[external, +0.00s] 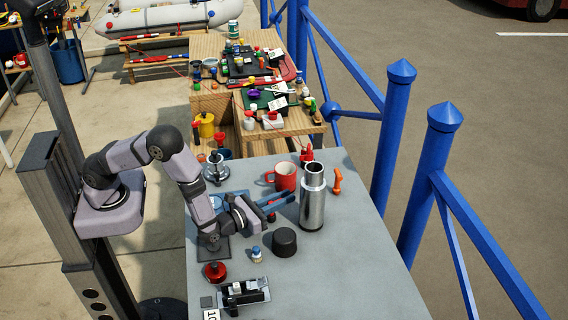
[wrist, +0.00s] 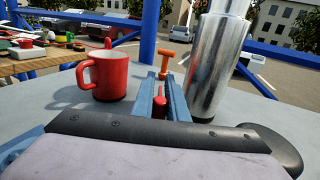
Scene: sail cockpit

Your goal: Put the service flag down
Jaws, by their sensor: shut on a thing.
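My gripper (external: 282,200) reaches low over the grey table, its two blue fingers pointing right toward the steel flask. In the wrist view the fingers (wrist: 161,78) lie close together, with a small red piece (wrist: 159,103) between them. That red piece also shows just below the fingers in the external view (external: 271,216). The gripper is shut on it. Its shape is mostly hidden by the fingers, and I cannot tell for certain that it is the service flag. No other flag is clear to see.
A steel flask (external: 313,203) stands close right of the fingertips, with a red mug (external: 283,176) behind. A black cylinder (external: 284,242) and small blue-and-white bottle (external: 256,254) are in front. The table's front right (external: 345,285) is clear.

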